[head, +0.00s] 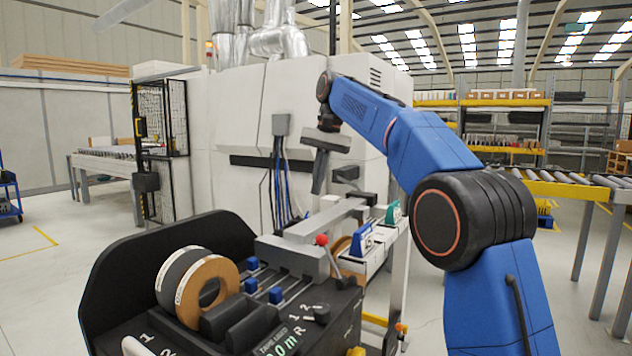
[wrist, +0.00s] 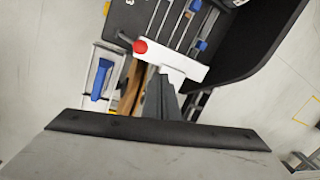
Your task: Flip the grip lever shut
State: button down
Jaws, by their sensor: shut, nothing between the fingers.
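A lever with a red ball knob (head: 322,240) stands tilted at the front of the grey clamp block on the black edge-banding machine. I take it to be the grip lever. The red knob also shows in the wrist view (wrist: 140,46), beside the white block. My gripper (head: 318,188) points down above and behind the lever, apart from it, in the head view. Its dark fingers (wrist: 163,82) are together and empty in the wrist view, overlapping the view of the pale bar. The lever's lower end is partly hidden.
Two banding rolls (head: 205,288) stand on the machine's left part. Blue clips (head: 276,295) sit along its rails. A small tray with a blue-handled tool (head: 356,240) is at its right. A large white cabinet (head: 240,110) stands behind. Open floor lies to the left.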

jog(key=shift+w+a+r, duration=0.15)
jog(key=shift+a+r, duration=0.05)
jog(key=shift+r, duration=0.2)
jog(key=s+d+f+n+t, duration=0.1)
jog(key=s+d+f, duration=0.2)
jog(key=s+d, duration=0.55)
jog(key=s+d+f+n+t, duration=0.1)
jog(key=s+d+f, duration=0.3)
jog(key=s, duration=0.8)
jog(key=s+d+f+n+t+h, duration=0.1)
jog(key=s+d+f, duration=0.4)
jog(key=s+f, duration=0.7)
jog(key=s+d+f+n+t+h, duration=0.1)
jog(key=s+d+f, duration=0.4)
jog(key=s+f, duration=0.8)
jog(key=shift+s+f, duration=0.15)
jog(key=shift+s, duration=0.1)
